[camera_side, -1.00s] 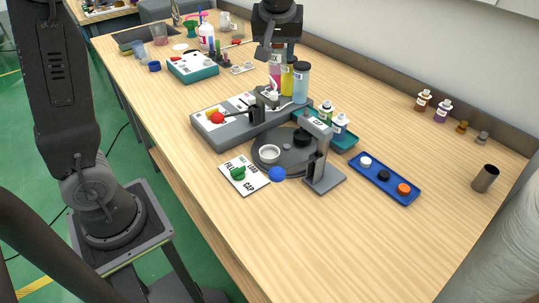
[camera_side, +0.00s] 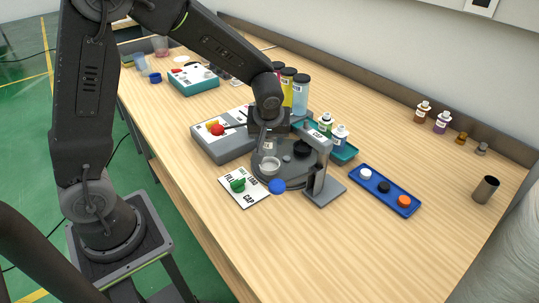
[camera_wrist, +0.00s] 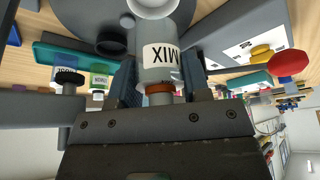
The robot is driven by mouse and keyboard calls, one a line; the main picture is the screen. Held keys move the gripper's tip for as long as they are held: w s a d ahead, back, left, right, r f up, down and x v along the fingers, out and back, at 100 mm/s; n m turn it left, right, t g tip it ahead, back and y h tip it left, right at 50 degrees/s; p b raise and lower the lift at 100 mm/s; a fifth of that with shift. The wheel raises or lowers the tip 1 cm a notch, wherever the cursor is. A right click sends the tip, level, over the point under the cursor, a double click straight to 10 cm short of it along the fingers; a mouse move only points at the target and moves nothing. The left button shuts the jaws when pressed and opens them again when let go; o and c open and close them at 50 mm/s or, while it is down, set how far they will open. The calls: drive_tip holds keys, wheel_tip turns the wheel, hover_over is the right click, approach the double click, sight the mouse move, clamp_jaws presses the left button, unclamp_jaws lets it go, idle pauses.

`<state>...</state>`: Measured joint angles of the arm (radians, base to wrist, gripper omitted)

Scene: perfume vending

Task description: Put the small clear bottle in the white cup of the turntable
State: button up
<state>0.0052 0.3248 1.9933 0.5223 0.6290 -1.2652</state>
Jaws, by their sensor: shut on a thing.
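The small clear bottle (camera_wrist: 178,72) has a white MIX label and an orange-brown ring at its neck. My gripper (camera_wrist: 161,88) is shut on it near the neck, with a finger on each side. In the side view my gripper (camera_side: 267,143) points down above the turntable (camera_side: 295,176), a dark grey disc. The bottle (camera_side: 270,147) shows there just above the white cup (camera_side: 269,165), at the disc's front left. In the wrist view the white cup (camera_wrist: 150,7) is just beyond the bottle's base. I cannot tell whether the base is inside the rim.
A black cup (camera_side: 302,147) sits on the turntable's far side. A grey bracket (camera_side: 320,178) stands at its right edge. A grey station with a red knob (camera_side: 217,130) is at left. A blue tray (camera_side: 384,193) with caps lies at right. The front right table is clear.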

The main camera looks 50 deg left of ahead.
sight(270, 152)
drive_tip(key=shift+f, duration=2.6)
drive_tip(key=shift+f, duration=0.15)
drive_tip(key=o, duration=0.9)
drive_tip(key=v, duration=1.2)
drive_tip(key=shift+s+d+r+m+t+h, duration=0.45)
drive_tip(key=shift+s+r+m, duration=1.2)
drive_tip(key=shift+s, duration=1.3)
drive_tip(key=shift+s+d+r+m+t+h, duration=0.25)
drive_tip(key=shift+s+r+m+t+h, duration=0.35)
drive_tip(key=shift+s+r+m, duration=1.65)
drive_tip(key=shift+s+d+r+m+t+h, duration=0.35)
drive_tip(key=shift+s+r+m+h, duration=0.45)
drive_tip(key=shift+s, duration=2.85)
